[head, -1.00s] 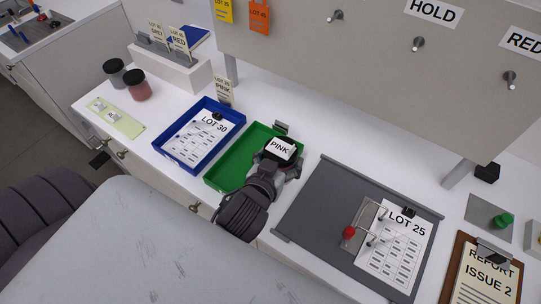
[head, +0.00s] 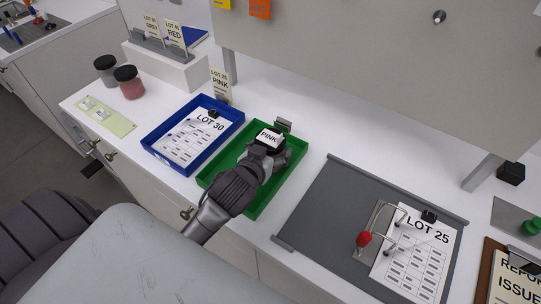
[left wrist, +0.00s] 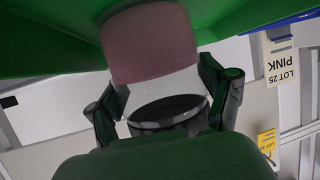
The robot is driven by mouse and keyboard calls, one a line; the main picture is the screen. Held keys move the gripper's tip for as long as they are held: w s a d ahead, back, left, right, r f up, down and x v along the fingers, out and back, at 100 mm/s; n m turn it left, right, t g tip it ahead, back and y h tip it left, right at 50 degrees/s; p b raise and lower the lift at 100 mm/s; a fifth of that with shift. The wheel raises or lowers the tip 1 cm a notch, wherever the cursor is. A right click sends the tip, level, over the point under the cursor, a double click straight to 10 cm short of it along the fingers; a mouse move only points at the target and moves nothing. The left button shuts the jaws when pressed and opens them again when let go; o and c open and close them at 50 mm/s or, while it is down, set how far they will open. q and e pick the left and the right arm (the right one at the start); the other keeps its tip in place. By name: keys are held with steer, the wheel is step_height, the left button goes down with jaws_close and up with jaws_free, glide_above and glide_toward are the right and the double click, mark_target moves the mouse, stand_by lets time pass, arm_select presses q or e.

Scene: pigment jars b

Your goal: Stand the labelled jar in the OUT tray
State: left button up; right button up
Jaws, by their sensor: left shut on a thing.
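The labelled jar has a dark lid with a white PINK label (head: 269,136) in the head view. In the left wrist view its clear wall and pink contents (left wrist: 150,42) show. My left gripper (head: 271,153) is shut around the jar. In the left wrist view its fingers (left wrist: 165,88) sit on both sides of the glass. The jar is upright within the outline of the green tray (head: 247,206), toward its far end. The jar's base is close to the green surface; I cannot tell whether it touches. No OUT wording is readable on the tray. My right gripper is out of view.
A blue tray (head: 162,161) with a LOT 30 sheet stands left of the green tray. A grey mat (head: 318,212) with a LOT 25 clipboard sheet (head: 416,257) lies right. Two other jars (head: 129,83) stand at the far left. A LOT 25 PINK card (head: 220,84) stands behind the trays.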

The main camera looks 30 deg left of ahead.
arm_select(q)
steer(key=shift+r, duration=0.1)
steer(key=o, duration=1)
steer(key=shift+f, duration=0.2)
steer(key=shift+o, duration=1)
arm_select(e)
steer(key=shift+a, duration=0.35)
